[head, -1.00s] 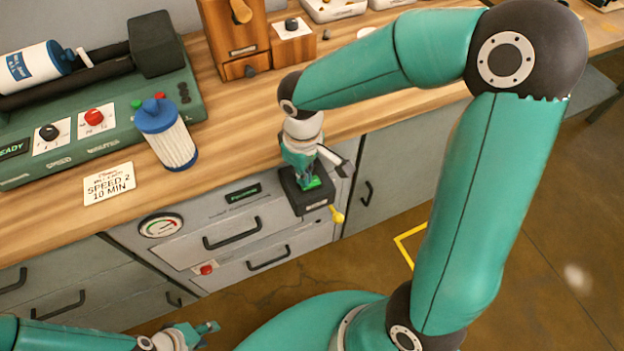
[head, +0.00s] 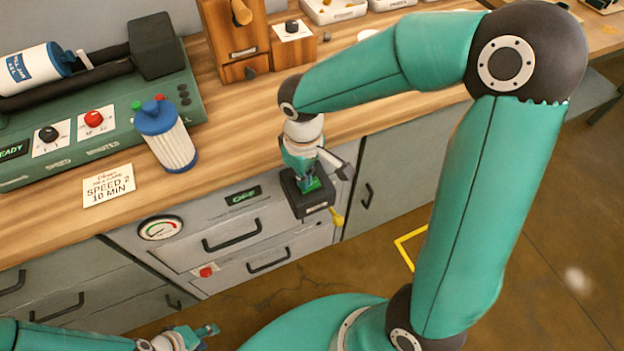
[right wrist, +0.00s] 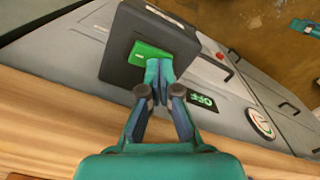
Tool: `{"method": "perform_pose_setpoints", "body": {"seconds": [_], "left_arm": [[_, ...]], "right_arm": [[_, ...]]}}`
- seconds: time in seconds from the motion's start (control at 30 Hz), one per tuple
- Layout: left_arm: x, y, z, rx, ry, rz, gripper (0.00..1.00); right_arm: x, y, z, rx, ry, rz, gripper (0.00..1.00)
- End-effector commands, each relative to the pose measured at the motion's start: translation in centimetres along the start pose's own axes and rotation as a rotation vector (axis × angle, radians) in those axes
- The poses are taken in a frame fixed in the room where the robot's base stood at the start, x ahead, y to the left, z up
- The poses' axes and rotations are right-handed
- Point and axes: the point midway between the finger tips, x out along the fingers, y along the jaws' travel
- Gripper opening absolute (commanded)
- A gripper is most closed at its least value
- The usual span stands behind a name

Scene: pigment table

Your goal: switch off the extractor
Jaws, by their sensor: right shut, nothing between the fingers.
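The extractor's switch is a black box (head: 315,205) on the grey cabinet front, with a green rocker (right wrist: 143,52) on its face. My right gripper (head: 309,182) is over the box from above. In the right wrist view its closed fingertips (right wrist: 158,76) are at the green rocker and partly cover it; they look in contact with it. The fingers hold nothing. The extractor's display (head: 243,195) reads OFF in green; it also shows in the right wrist view (right wrist: 201,101). My left gripper (head: 206,332) is low at the bottom edge, away from the cabinet, too small to judge its fingers.
A round gauge (head: 160,228), a red button (head: 206,271) and drawer handles (head: 231,235) are on the cabinet front. A blue-capped filter jar (head: 170,145) and a speed card (head: 108,185) stand on the worktop.

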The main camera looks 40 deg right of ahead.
Motion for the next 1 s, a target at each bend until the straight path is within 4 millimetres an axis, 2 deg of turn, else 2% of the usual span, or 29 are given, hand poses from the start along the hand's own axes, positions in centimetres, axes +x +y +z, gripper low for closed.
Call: {"method": "perform_pose_setpoints", "body": {"seconds": [0.1,0.63,1.0], "left_arm": [[-1.1,0.4,0.0,0.0,0.0,0.0,0.4],[-4.2,1.5,0.0,0.0,0.0,0.0,0.4],[-4.5,1.6,0.0,0.0,0.0,0.0,0.4]], "right_arm": [[-1.4,0.0,-0.1,0.0,0.002,0.0,0.0],[-5.7,0.0,0.0,-0.001,0.002,0.001,0.0],[-6.2,0.0,-0.1,0.0,0.002,0.0,0.0]]}}
